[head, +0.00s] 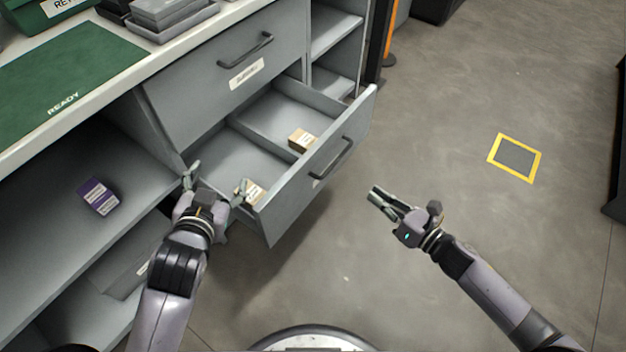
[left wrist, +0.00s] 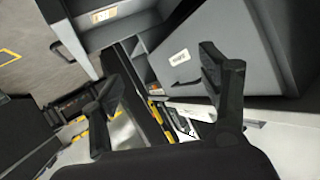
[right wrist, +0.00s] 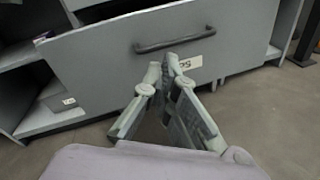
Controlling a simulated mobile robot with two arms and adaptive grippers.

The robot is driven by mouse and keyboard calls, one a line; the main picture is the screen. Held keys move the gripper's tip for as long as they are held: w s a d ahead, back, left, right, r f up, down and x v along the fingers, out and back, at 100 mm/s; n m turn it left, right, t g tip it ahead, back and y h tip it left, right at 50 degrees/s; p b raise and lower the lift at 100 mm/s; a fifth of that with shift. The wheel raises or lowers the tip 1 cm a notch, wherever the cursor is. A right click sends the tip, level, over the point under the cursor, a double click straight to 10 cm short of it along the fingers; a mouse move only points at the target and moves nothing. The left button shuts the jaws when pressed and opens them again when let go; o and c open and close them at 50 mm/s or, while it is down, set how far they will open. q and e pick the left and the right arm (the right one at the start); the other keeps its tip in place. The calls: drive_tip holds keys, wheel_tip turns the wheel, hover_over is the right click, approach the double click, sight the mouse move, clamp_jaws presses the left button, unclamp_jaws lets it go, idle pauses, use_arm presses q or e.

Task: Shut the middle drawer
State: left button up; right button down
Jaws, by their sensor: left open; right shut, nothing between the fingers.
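The middle drawer (head: 318,168) is pulled out below a closed upper drawer. Its grey front has a dark bar handle (head: 331,158); the handle also shows in the right wrist view (right wrist: 175,41). My left gripper (head: 216,178) is open at the drawer's left side, one finger overlapping the near front corner in the head view; I cannot tell whether it touches. My right gripper (head: 375,192) is shut and empty, out in front of the drawer front. In the right wrist view its fingertips (right wrist: 166,66) show just below the handle, apparently apart from it.
Inside the drawer, a small box (head: 301,139) lies in the far compartment and another (head: 252,190) in the near one. A purple box (head: 98,196) sits on the open shelf at left. A green mat (head: 60,75) lies on the worktop.

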drive_tip(key=s+a+r+n+g+y+b, duration=0.2)
drive_tip(key=a+n+y+b, duration=0.15)
drive_tip(key=n, duration=0.35)
use_arm(q)
drive_tip(key=s+f+n+g+h, duration=0.1)
drive_tip(key=s+f+g, duration=0.5)
drive_tip(key=s+f, duration=0.6)
use_arm(e)
approach(304, 165)
drive_tip(key=x, duration=0.6)
drive_tip(key=shift+w+f, duration=0.1)
drive_tip(key=shift+f, duration=0.05)
use_arm(q)
drive_tip(key=w+d+r+t, duration=0.2)
drive_tip(key=w, duration=0.4)
drive_tip(key=shift+t+h+b, duration=0.3)
drive_tip(key=shift+t+h, duration=0.1)
use_arm(e)
drive_tip(key=shift+w+a, duration=0.3)
drive_tip(key=shift+a, duration=0.15)
use_arm(q)
drive_tip(key=shift+r, duration=0.1)
